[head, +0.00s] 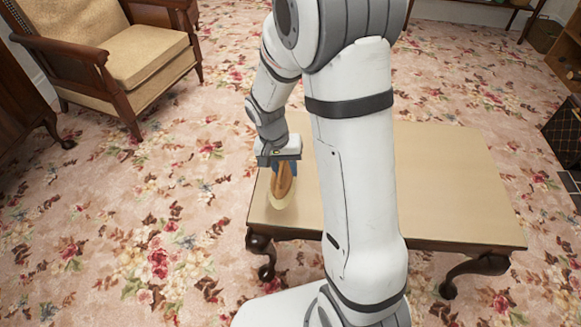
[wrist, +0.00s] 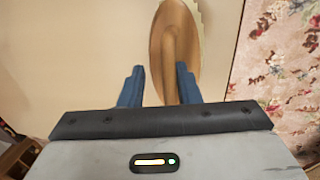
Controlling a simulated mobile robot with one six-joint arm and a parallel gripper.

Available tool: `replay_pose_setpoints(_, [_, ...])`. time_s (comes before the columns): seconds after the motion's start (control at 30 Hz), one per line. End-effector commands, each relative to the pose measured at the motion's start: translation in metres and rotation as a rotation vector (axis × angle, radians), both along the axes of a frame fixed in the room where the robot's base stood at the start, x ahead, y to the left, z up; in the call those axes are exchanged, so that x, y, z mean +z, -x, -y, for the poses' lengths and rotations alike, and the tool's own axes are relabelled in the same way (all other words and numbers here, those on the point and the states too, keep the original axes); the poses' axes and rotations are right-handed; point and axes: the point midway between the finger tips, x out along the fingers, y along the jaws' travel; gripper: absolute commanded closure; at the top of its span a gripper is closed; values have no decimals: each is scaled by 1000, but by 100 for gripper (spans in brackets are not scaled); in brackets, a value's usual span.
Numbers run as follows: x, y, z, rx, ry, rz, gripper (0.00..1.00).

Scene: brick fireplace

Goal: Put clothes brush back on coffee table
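The clothes brush (head: 282,187) is a long oval wooden brush with a pale bristle edge. It appears to lie on the coffee table (head: 450,185), near the table's left edge in the head view. In the wrist view the brush (wrist: 178,45) reaches from the top of the picture down between the blue fingers. My gripper (head: 284,168) is right over the brush. In the wrist view its fingers (wrist: 160,72) stand apart, with a gap between the left finger and the brush, so it is open.
The beige tabletop is bare to the right of my arm; my arm hides its middle. A wooden armchair (head: 135,50) with a tan cushion stands at the upper left. Floral carpet (head: 180,215) lies around the table. A dark case (head: 565,135) is at the right edge.

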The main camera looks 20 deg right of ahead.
Motion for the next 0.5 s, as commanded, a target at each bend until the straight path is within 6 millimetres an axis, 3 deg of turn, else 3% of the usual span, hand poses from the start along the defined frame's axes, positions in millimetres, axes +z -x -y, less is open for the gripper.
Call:
replay_pose_setpoints(0.27, [8,0,-2,1,-1,0,67])
replay_pose_setpoints(0.5, [58,-4,-10,2,-1,2,67])
